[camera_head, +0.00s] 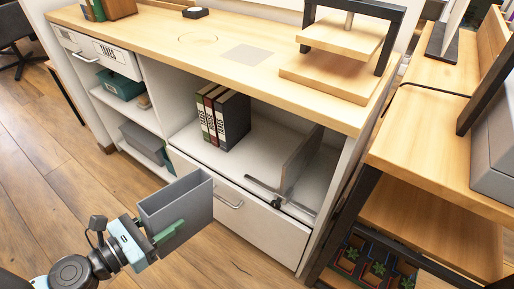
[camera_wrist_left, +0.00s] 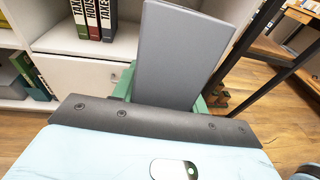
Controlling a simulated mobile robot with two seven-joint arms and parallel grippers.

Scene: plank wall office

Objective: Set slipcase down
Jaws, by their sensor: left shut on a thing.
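The grey slipcase (camera_head: 180,212) is held by my left gripper (camera_head: 165,236) in front of the white cabinet, above the floor. It looks empty, with its open side facing up. The gripper's green fingers are shut on its lower part. In the left wrist view the slipcase (camera_wrist_left: 178,55) stands up beyond the gripper (camera_wrist_left: 165,90), with a green finger at each side. My right gripper does not show in either view.
Upright binders (camera_head: 223,116) stand on the open cabinet shelf (camera_head: 258,140), with bare shelf to their right, up to a grey divider (camera_head: 298,160). The wooden counter (camera_head: 215,40) has a grey square patch (camera_head: 248,54) and a wooden press (camera_head: 340,58). A wooden rack (camera_head: 430,130) stands at right.

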